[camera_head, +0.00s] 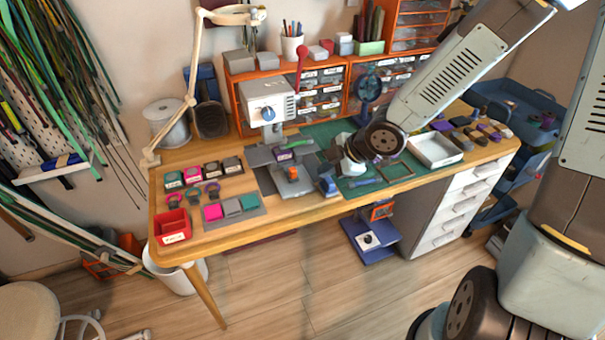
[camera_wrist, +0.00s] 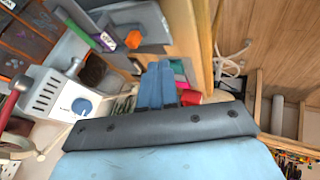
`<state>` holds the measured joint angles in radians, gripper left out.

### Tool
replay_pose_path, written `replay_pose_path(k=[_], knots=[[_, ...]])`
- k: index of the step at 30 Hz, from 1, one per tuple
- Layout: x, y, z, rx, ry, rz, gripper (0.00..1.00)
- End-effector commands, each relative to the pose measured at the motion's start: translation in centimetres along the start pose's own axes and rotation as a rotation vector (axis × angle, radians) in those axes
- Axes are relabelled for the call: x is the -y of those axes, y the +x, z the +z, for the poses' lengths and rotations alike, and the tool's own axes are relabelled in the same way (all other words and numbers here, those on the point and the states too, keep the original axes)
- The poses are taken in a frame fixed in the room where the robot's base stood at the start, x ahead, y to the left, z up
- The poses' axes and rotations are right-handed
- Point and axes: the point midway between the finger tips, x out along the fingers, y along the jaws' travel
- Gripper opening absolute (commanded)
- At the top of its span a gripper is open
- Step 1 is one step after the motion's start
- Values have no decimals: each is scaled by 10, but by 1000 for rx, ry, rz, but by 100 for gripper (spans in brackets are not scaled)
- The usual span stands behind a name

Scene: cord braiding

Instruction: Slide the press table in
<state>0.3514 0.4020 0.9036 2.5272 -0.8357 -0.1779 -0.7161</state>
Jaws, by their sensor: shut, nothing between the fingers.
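The press (camera_head: 264,100) is a white box with a blue dial, standing at the back of the wooden bench. Its grey press table (camera_head: 260,158) sticks out below the head toward the bench's front, with a purple and green piece (camera_head: 285,154) on it. An orange block (camera_head: 292,173) is at its front side. In the wrist view the press (camera_wrist: 45,92) is at the left and the grey table (camera_wrist: 140,18) at the top, with the orange block (camera_wrist: 133,39) beside it. My gripper (camera_head: 327,184) is right of the table, apart from it; its blue fingers (camera_wrist: 158,72) are together and empty.
A red bin (camera_head: 173,227) and a mat with coloured blocks (camera_head: 237,210) lie left of the press. A lamp arm (camera_head: 190,80) rises behind. A white tray (camera_head: 435,150) is at the right on the bench. Drawer cabinets (camera_head: 320,95) stand behind.

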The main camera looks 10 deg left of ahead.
Motion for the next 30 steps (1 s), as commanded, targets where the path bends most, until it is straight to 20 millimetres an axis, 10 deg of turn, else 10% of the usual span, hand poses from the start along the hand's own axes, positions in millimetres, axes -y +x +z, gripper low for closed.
replay_pose_path(k=[30], knots=[[0, 38, -1, 0, 0, -2, 0]])
